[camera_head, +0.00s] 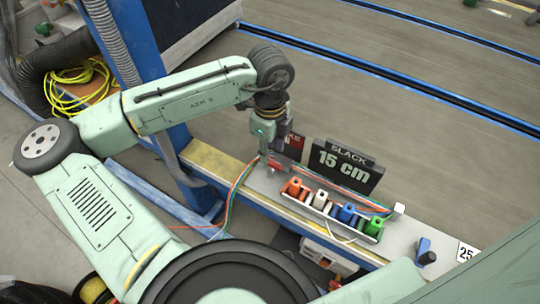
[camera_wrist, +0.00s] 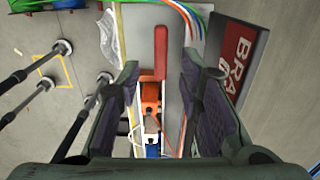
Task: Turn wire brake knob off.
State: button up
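A red lever (camera_wrist: 160,52), which I take to be the brake knob, lies lengthwise on the grey bench top beside a dark sign with a red face (camera_wrist: 238,55) reading "BRA". In the head view, a small red part (camera_head: 280,162) shows on the bench by my gripper, with the red sign (camera_head: 295,143) behind it. My gripper (camera_head: 266,150) points down over this left part of the bench. In the wrist view, its two fingers (camera_wrist: 160,75) stand wide apart with the red lever visible between and beyond them. Nothing is held. Contact with the lever cannot be told.
Orange, white, blue and green wire holders (camera_head: 332,208) stand in a row right of my gripper, before the "SLACK 15 cm" sign (camera_head: 345,168). Coloured wires (camera_head: 233,195) hang over the bench's front. A blue bracket with a black knob (camera_head: 425,252) stands farther right.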

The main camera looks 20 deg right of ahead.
aim_at(270, 161)
jog(key=shift+f, duration=2.25)
grip_shut()
